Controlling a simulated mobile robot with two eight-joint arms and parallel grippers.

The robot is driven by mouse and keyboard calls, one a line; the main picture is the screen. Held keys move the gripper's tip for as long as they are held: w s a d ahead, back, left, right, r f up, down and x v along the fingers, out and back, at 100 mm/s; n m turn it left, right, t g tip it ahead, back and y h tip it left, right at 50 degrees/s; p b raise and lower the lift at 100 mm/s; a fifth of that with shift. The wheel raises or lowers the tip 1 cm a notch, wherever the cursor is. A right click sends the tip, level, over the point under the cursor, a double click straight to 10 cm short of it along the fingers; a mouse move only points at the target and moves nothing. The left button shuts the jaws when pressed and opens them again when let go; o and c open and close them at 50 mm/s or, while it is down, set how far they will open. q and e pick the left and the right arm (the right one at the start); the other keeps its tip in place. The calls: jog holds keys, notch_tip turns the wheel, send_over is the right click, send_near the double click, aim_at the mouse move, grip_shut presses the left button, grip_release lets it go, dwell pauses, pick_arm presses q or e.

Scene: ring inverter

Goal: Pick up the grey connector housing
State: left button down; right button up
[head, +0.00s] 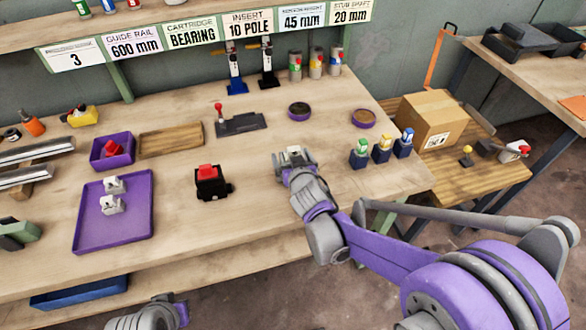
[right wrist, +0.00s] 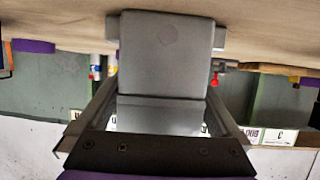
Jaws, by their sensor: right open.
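The grey connector housing (head: 294,152) is on the workbench, right of the centre, partly hidden by my right gripper (head: 288,163). In the right wrist view, the housing (right wrist: 166,55) is a plain grey block with side tabs, close up and between the dark fingers of my right gripper. The jaws are open around it; whether either finger touches it I cannot tell. Of my left arm only a grey and purple part shows at the bottom edge of the head view; its gripper is not in view.
A purple tray (head: 82,243) holds two pale parts at the left. A black block with a red top (head: 208,184) stands left of my right gripper. Small coloured-top connectors (head: 381,151) stand to its right. A cardboard box (head: 418,113) is beyond them. The bench front is largely clear.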

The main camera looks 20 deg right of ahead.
jog(key=shift+c, duration=0.3)
jog(key=c, duration=1.4)
jog(key=shift+c, duration=0.2)
jog(key=shift+r, duration=0.1)
